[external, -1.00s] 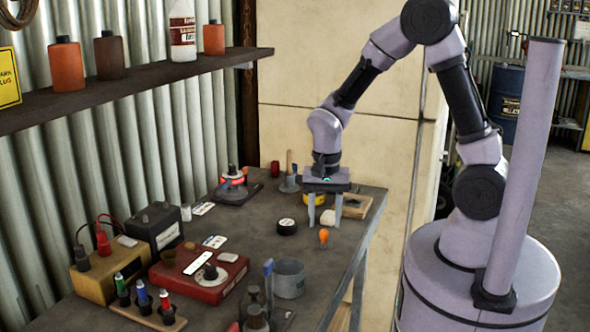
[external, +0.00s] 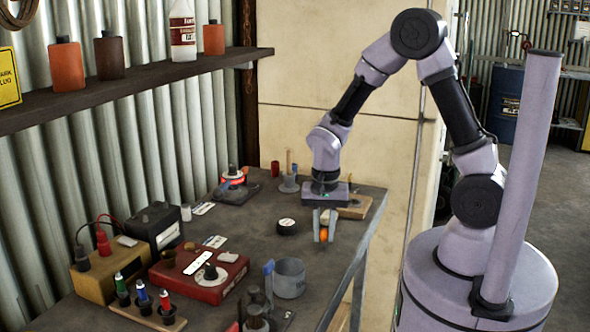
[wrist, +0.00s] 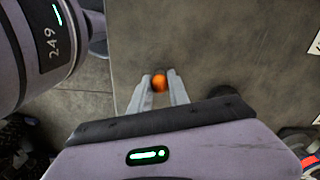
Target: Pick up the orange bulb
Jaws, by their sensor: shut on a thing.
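The orange bulb (external: 323,236) is near the right edge of the workbench (external: 250,222), between the fingers of my gripper (external: 324,232). In the wrist view the bulb (wrist: 159,83) shows as a round orange shape between the two grey fingertips (wrist: 160,85). My gripper points down and is shut on the bulb. The bulb's lower part is hidden by the fingers, and I cannot tell whether it still touches the bench.
A dark round tin (external: 287,226) lies left of my gripper. A grey mug (external: 289,278) and a red instrument box (external: 200,276) stand nearer the front. A wooden tray (external: 354,207) lies behind the gripper. The bench's right edge is close.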

